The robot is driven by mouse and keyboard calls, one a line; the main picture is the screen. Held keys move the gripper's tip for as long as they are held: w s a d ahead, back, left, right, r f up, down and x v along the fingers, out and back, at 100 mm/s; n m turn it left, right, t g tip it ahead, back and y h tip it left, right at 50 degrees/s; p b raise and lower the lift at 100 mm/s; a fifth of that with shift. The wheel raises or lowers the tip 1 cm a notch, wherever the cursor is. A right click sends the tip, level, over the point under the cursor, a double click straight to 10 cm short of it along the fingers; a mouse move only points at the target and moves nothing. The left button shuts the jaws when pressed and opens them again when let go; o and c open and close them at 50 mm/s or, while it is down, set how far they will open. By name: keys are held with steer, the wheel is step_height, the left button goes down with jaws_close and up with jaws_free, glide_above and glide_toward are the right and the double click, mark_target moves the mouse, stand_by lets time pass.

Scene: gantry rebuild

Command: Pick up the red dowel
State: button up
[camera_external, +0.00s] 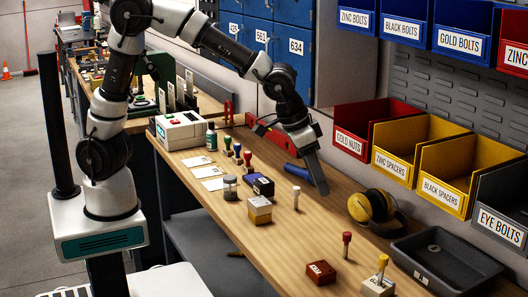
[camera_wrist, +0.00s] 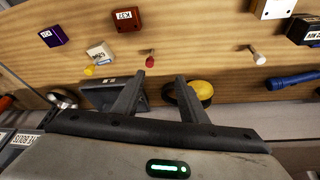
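The red dowel (camera_external: 346,240) stands upright on the wooden bench, behind a small red block and left of the grey tray. In the wrist view the red dowel (camera_wrist: 150,61) shows beyond the fingertips, roughly between them and a little left of centre. My gripper (camera_external: 319,187) is above the bench, to the left of and farther back than the dowel. In the wrist view my gripper (camera_wrist: 157,78) has its two fingers spread apart with nothing between them. It does not touch the dowel.
The red block (camera_external: 321,272) and a yellow-topped dowel (camera_external: 383,262) on a pale block are close by. A white dowel (camera_external: 296,197), yellow ear defenders (camera_external: 368,207) and the grey tray (camera_external: 440,262) are around. Wall bins (camera_external: 402,146) hang behind the bench.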

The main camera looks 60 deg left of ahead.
steer(key=d, duration=0.2)
glide_toward(344, 232)
steer(key=shift+m, duration=0.3)
steer(key=x, duration=0.7)
steer(key=shift+a+f, duration=0.2)
steer(key=p+x, duration=0.1)
steer(key=x, duration=0.3)
steer(key=shift+w+d+f, duration=0.2)
steer(key=shift+d+f, duration=0.05)
steer(key=shift+f, duration=0.1)
jaws_close()
